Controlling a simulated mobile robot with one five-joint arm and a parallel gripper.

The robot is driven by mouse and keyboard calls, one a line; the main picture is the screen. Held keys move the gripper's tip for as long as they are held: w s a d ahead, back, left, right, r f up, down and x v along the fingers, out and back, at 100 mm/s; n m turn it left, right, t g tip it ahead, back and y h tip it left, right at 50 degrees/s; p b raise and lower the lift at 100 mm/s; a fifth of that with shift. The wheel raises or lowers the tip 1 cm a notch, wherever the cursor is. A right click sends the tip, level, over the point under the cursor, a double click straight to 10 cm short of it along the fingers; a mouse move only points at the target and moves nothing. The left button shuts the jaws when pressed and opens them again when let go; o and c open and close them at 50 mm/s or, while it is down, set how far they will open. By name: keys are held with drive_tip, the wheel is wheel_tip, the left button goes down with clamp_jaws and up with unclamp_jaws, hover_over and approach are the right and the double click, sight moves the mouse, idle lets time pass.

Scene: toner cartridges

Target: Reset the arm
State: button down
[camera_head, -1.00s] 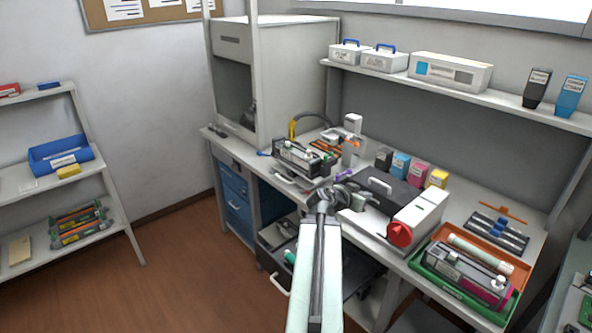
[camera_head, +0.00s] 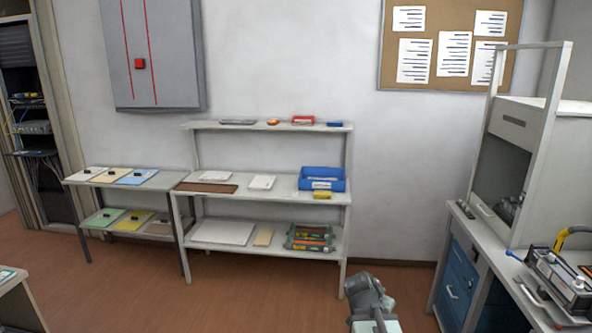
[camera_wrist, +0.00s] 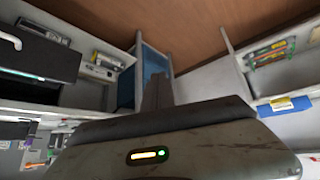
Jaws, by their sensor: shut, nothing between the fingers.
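My gripper (camera_head: 368,290) shows low in the head view, right of centre, over the floor in front of the shelf unit. It is partly cut off by the bottom edge and its fingertips are hard to make out there. In the wrist view my gripper (camera_wrist: 157,88) is a dark, narrow shape beyond the worn grey housing, its fingers together and holding nothing. It is apart from the furniture around it.
A shelf unit (camera_head: 265,197) stands at the wall with a blue bin (camera_head: 322,178) and cartridges (camera_head: 310,238) on it. A workbench (camera_head: 478,235) with blue drawers (camera_head: 459,283) stands at right. Brown floor (camera_head: 240,300) is clear between them.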

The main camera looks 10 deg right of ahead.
drive_tip(key=s+a+f+n+g+y, duration=0.2)
drive_tip(key=s+a+n+y, duration=0.1)
drive_tip(key=a, duration=0.7)
drive_tip(key=s+a+f+n+g+y, duration=0.2)
drive_tip(key=s+a+n, duration=0.3)
drive_tip(key=a, duration=0.5)
drive_tip(key=shift+s+a+f+n+g+y, duration=0.2)
drive_tip(key=shift+a+f+n+g+y, duration=0.15)
drive_tip(key=shift+f+n+y, duration=0.25)
drive_tip(key=shift+r, duration=0.1)
